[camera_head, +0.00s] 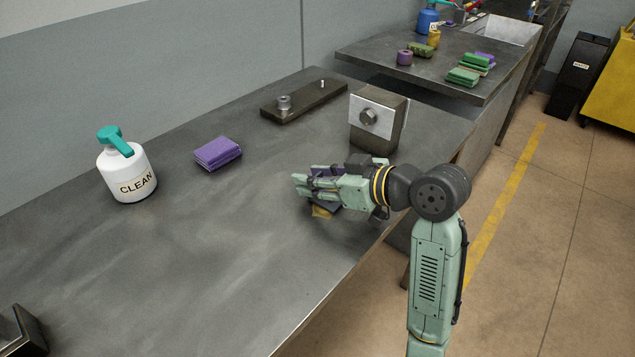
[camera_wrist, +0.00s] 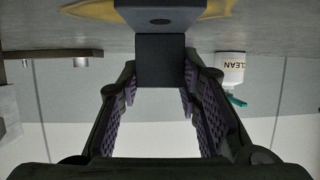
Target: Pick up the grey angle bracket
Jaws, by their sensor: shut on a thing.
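The grey angle bracket (camera_wrist: 160,58) is dark and sits between the two purple-padded fingers of my gripper (camera_wrist: 160,88) in the wrist view, which looks upside down. One flange with a hole shows at the top of that view. In the head view my gripper (camera_head: 325,184) is low over the near right part of the bench, shut on the bracket, which is mostly hidden by the fingers. A yellow mark (camera_head: 322,211) shows on the bench just under it. I cannot tell whether the bracket touches the bench.
A purple sponge (camera_head: 218,153) and a white CLEAN bottle (camera_head: 126,176) stand to the left on the bench (camera_head: 190,260). A block with a bolt (camera_head: 378,121) stands close behind my gripper. A dark plate with posts (camera_head: 303,100) lies farther back. The front middle is clear.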

